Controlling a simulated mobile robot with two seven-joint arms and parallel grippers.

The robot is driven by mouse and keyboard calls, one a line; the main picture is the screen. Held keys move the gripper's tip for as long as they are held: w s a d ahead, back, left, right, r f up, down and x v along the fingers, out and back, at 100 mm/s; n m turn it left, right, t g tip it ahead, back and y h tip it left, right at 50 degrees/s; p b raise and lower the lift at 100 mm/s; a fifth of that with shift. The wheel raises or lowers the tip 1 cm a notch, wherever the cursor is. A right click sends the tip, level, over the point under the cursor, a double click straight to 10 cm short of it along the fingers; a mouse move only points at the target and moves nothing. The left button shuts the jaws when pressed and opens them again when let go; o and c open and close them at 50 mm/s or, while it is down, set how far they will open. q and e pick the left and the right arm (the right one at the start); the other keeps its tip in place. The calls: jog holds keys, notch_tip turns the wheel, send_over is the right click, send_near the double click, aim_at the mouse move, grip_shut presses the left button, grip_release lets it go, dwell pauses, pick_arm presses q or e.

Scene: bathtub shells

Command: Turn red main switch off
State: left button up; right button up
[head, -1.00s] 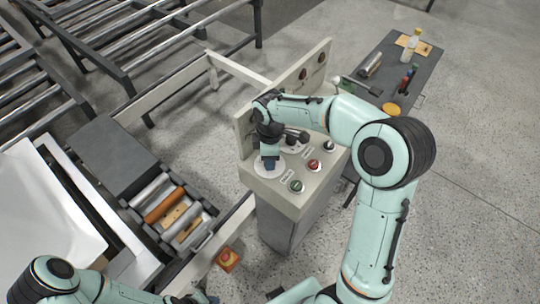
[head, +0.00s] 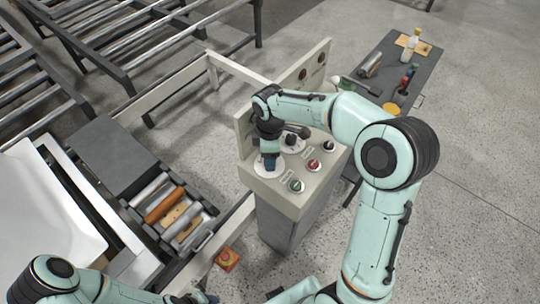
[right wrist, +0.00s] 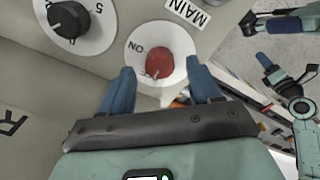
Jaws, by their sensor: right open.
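The red main switch (right wrist: 157,67) is a round knob on a white disc marked ON, beside a MAIN label (right wrist: 187,10). A small pale mark on its lower rim points away from the ON word. My right gripper (right wrist: 162,82) is open, its blue fingertips apart on either side of the knob's near edge, with no visible contact. In the head view my right gripper (head: 271,163) points down over the white disc (head: 263,171) and hides the knob. My left gripper (head: 203,298) is partly cut off at the bottom edge; its jaws are unclear.
The control box (head: 290,203) also carries a black dial (right wrist: 69,18), a red button (head: 314,164) and a green button (head: 297,185). A raised panel (head: 311,72) stands behind. An orange box with a red button (head: 227,259) sits lower left. A grey side table (head: 420,75) stands behind right.

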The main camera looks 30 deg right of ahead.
pick_arm(q)
jog(key=shift+w+r+p, duration=0.65)
jog(key=shift+w+r, duration=0.3)
jog(key=shift+r, duration=0.05)
pick_arm(e)
notch_tip(320, 180, up, 12)
pick_arm(q)
jog(key=shift+s, duration=0.1)
pick_arm(e)
jog(key=shift+f, duration=0.15)
